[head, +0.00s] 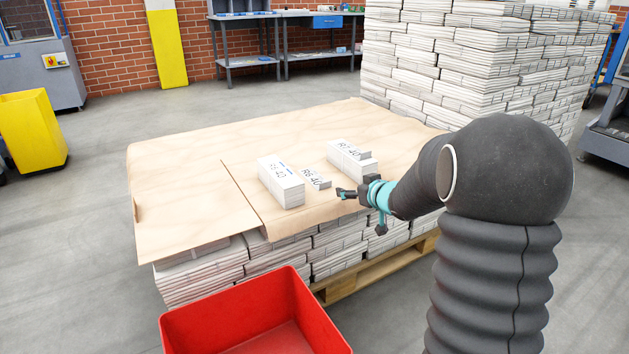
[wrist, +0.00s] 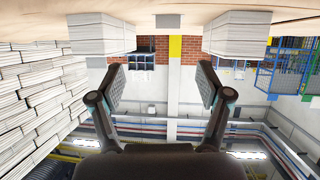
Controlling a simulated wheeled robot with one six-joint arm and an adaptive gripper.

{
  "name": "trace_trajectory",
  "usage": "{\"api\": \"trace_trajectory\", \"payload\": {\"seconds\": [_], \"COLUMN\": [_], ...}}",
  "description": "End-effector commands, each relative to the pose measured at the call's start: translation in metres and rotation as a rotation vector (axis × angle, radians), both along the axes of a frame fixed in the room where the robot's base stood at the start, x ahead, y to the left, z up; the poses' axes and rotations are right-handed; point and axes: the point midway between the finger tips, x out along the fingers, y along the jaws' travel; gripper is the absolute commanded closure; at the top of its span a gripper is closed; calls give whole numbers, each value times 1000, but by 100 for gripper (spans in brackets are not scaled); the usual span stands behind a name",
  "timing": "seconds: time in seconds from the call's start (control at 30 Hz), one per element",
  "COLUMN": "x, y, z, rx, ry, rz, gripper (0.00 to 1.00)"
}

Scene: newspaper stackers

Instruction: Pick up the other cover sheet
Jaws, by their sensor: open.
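A white cover sheet (head: 315,178) marked "R6 40", with a turned-up front edge, lies on the brown sheet between two white bundles. Another printed cover sheet (head: 351,150) with a similar edge lies on the right bundle (head: 354,167). The left bundle (head: 288,192) has print on its top. My gripper (head: 343,193) is just in front and to the right of the middle cover sheet, apart from it. In the wrist view, which is upside down, my gripper (wrist: 162,88) is open with nothing between the fingers.
The brown sheet (head: 190,135) covers a pallet load of newspapers (head: 200,278), with a separate flap at left. A red bin (head: 225,320) stands in front. A tall newspaper stack (head: 440,70) stands behind right.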

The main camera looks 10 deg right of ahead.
Motion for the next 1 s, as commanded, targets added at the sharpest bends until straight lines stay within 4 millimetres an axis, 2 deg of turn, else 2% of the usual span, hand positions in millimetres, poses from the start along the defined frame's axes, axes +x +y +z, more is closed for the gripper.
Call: {"api": "trace_trajectory", "payload": {"seconds": [0.1, 0.27, 0.53, 0.7, 1.0], "x": [6, 16, 56, 76, 96], "y": [4, 9, 26, 33, 40], "z": [-15, -24, -43, -50, -55], "rx": [30, 44, 44, 43, 43], "ry": [2, 1, 2, 2, 1], "rz": [45, 68, 68, 67, 67], "gripper": [23, 23, 23, 23, 23]}}
